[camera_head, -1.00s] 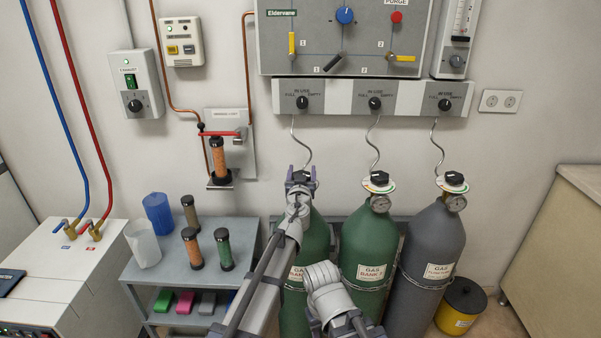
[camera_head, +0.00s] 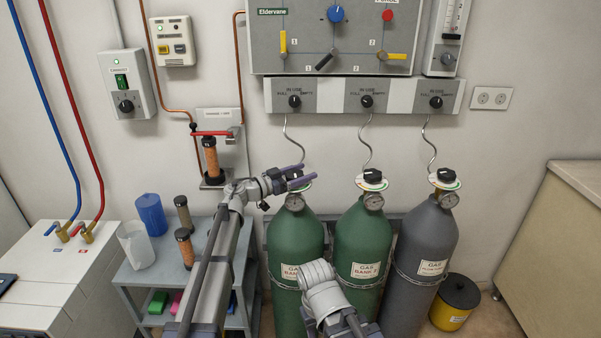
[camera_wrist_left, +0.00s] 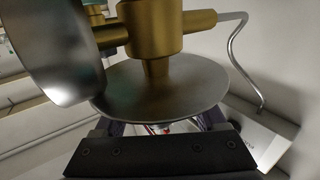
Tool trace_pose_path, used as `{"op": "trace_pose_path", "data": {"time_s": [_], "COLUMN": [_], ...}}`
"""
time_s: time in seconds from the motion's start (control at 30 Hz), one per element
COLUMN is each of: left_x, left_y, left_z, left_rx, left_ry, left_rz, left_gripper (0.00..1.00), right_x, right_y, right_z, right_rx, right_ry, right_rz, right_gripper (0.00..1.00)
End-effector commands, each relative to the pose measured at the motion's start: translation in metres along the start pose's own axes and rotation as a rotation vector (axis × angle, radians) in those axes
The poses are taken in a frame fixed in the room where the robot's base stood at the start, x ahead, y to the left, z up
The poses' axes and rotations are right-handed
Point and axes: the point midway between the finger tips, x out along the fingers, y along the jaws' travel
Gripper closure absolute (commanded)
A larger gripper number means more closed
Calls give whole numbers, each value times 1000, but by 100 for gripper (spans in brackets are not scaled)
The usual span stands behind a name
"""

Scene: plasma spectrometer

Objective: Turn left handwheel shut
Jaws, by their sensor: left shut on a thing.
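The left green gas cylinder (camera_head: 296,240) stands with its top partly covered by my left gripper (camera_head: 300,175). My left gripper comes in from the left with its purple fingers pointing right. It is shut on the left handwheel, which the fingers mostly hide in the head view. In the left wrist view, a round grey metal disc (camera_wrist_left: 160,90) and a brass valve body (camera_wrist_left: 155,32) fill the middle, with a silver gauge (camera_wrist_left: 55,55) at left. The fingers are mostly hidden behind the disc and the dark gripper body. My right gripper is not in view.
A second green cylinder (camera_head: 362,245) and a grey cylinder (camera_head: 420,250) stand to the right, each with a black handwheel and gauge. A grey control panel (camera_head: 335,35) is on the wall above. A shelf cart (camera_head: 175,277) with bottles stands at left.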

Motion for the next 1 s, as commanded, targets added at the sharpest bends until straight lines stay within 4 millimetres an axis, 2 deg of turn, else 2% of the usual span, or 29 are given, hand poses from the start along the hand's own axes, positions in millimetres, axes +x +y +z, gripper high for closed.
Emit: {"op": "trace_pose_path", "data": {"time_s": [0.07, 0.6, 1.0], "left_x": [2, -2, -7], "left_y": [-4, 10, 18], "left_z": [0, 0, 0], "left_rx": [0, 0, 0], "left_ry": [0, 0, 0], "left_rz": [71, 571, 817], "left_gripper": [83, 83, 83], "right_x": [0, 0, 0], "right_y": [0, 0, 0], "right_z": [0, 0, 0], "right_rx": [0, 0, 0], "right_ry": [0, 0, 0], "right_rz": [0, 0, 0], "right_gripper": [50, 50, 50]}}
